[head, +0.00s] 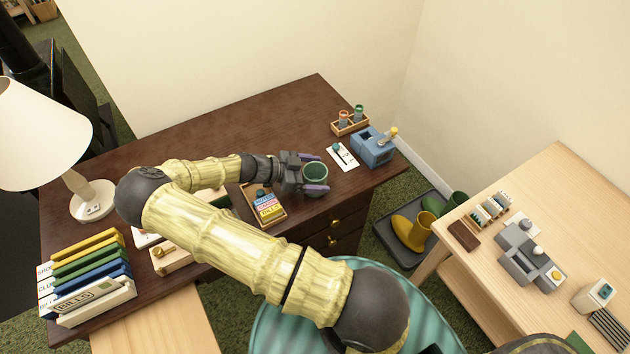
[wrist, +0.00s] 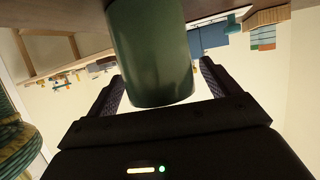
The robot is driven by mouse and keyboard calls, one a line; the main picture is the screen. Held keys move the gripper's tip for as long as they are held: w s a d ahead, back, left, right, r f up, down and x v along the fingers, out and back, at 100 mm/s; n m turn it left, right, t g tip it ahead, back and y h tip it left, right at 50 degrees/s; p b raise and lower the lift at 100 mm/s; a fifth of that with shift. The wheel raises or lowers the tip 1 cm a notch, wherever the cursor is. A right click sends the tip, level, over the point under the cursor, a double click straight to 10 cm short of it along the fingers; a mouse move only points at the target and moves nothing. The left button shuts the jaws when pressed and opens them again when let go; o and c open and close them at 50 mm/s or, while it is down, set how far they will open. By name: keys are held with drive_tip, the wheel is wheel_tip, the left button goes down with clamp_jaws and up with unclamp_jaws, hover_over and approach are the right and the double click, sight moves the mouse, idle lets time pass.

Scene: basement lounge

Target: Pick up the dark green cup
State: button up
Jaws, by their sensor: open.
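The dark green cup (head: 315,174) stands upright on the dark brown desk (head: 215,135), toward its right part. My gripper (head: 314,173) is open, low over the desk, with one purple finger on the far side of the cup and one on the near side. In the wrist view the cup (wrist: 150,55) fills the middle, between the two dark fingers of my gripper (wrist: 163,85). A gap shows between the cup and each finger there. The cup's far side is hidden in the wrist view.
A wooden tray with labelled cards (head: 266,207) lies close to the left of my gripper. A white card (head: 343,157), a blue box (head: 373,147) and a small wooden rack (head: 350,123) are to the right. A white lamp (head: 90,200) and several binders (head: 88,275) stand at left.

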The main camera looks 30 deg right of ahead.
drive_tip(key=c, duration=1.2)
drive_tip(key=shift+r, duration=0.1)
wheel_tip(320, 180, up, 10)
drive_tip(key=shift+f+b, duration=0.1)
drive_tip(key=shift+b, duration=0.35)
